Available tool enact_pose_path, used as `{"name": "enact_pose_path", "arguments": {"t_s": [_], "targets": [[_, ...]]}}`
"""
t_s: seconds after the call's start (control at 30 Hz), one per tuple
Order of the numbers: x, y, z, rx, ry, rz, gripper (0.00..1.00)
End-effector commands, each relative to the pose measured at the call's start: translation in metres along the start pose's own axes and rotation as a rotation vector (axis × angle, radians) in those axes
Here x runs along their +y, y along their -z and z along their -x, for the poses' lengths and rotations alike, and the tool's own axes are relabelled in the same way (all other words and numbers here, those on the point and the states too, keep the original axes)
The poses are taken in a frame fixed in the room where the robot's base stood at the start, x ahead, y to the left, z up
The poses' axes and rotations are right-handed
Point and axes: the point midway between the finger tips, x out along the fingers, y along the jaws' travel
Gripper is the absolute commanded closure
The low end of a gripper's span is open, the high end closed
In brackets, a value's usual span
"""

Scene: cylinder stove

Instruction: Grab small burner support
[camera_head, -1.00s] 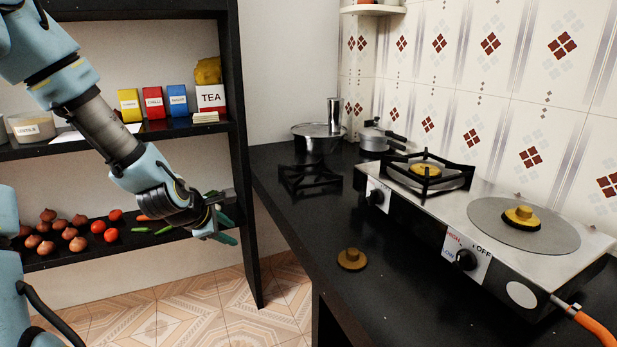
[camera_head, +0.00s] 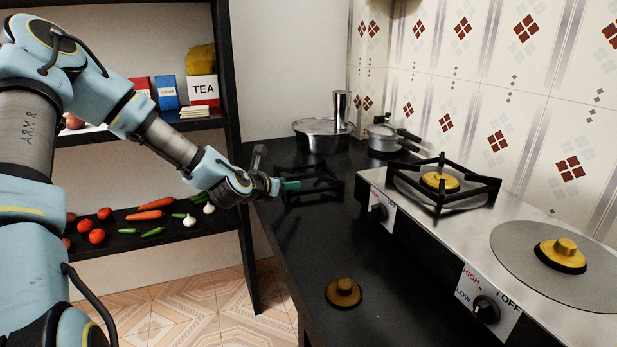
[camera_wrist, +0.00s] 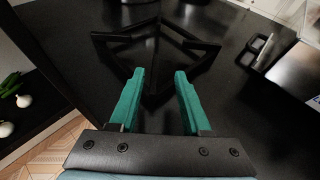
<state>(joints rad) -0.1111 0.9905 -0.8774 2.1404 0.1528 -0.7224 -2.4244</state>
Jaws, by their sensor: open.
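A black small burner support (camera_head: 312,184) lies flat on the dark counter, left of the stove and in front of the pots. In the wrist view its bars (camera_wrist: 196,44) spread across the top middle, beyond my fingertips. My gripper (camera_head: 284,186) is at the counter's left edge, beside the support's left side in the head view. In the wrist view my gripper (camera_wrist: 158,76) has its two green fingers apart with nothing between them but a near corner of the support and counter. Whether a finger touches the support cannot be told.
The steel stove (camera_head: 470,232) stands on the right with another black support (camera_head: 452,200) on its far burner. A brass burner cap (camera_head: 343,292) lies on the counter. Pots (camera_head: 322,142) stand behind. A shelf (camera_head: 235,110) with food is on the left.

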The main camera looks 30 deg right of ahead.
Motion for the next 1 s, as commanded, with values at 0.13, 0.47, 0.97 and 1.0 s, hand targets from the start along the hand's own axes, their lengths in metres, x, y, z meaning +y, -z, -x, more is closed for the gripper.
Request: {"name": "enact_pose_path", "arguments": {"t_s": [0.13,0.47,0.97,1.0], "targets": [[0.000,0.000,-0.012,0.001,0.001,-0.001,0.53],[0.006,-0.004,-0.052,0.001,0.003,-0.003,0.53],[0.008,-0.002,-0.064,0.001,0.000,-0.003,0.66],[0.007,-0.002,-0.064,0.001,0.000,-0.003,0.71]]}}
